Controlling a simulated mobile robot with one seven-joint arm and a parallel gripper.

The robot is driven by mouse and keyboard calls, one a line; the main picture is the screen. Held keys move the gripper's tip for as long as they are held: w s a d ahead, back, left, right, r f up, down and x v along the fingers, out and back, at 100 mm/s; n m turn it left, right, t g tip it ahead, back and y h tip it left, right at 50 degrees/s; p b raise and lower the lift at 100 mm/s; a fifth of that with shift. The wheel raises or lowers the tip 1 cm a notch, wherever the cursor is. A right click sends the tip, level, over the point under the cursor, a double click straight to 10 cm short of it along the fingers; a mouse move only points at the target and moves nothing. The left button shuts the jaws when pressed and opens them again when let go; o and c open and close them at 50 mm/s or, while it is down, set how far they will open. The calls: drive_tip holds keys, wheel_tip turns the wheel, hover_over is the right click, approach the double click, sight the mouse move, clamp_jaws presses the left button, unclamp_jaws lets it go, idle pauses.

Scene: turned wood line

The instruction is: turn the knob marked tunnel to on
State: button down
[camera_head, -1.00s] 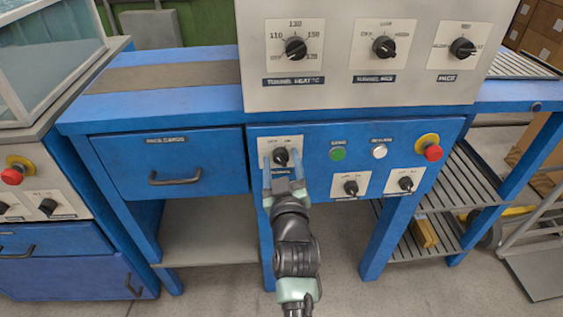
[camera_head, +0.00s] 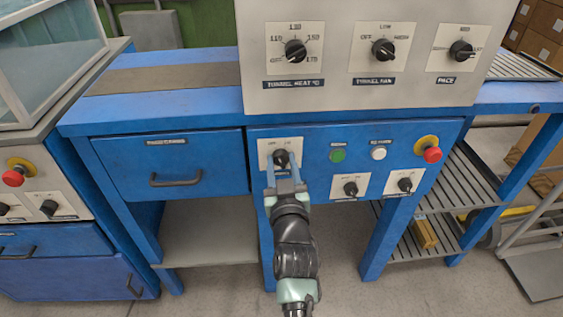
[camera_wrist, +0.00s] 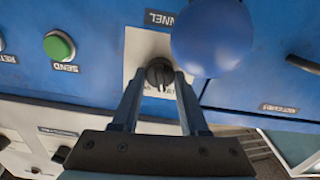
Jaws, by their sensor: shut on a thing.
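The tunnel knob (camera_head: 281,157) is a small black knob on a white plate, at the upper left of the blue control panel. Off and on markings sit above it, and its label below is mostly hidden by my gripper in the head view. My gripper (camera_head: 283,167) reaches up to it from the front. In the wrist view, the two fingers of my gripper (camera_wrist: 160,80) are shut on the sides of the black knob (camera_wrist: 158,71). Part of the label reading "NNEL" shows beside it. I cannot tell exactly where the knob's pointer stands.
A green button (camera_head: 338,155), a white button (camera_head: 379,152) and a red stop button (camera_head: 431,154) sit to the right. Two more black knobs (camera_head: 351,188) (camera_head: 404,184) are below them. A drawer handle (camera_head: 176,181) is to the left.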

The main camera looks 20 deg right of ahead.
drive_tip(key=m+p, duration=0.1)
drive_tip(key=m, duration=0.4)
drive_tip(key=shift+d+m, duration=0.1)
drive_tip(key=shift+m, duration=0.2)
drive_tip(key=shift+m+p, duration=0.45)
drive_tip(key=shift+m, duration=1.45)
drive_tip(key=shift+f, duration=0.1)
drive_tip(key=shift+c, duration=2.1)
unclamp_jaws()
drive_tip(key=shift+s, duration=0.1)
drive_tip(key=p+v, duration=0.4)
drive_tip(key=v, duration=0.9)
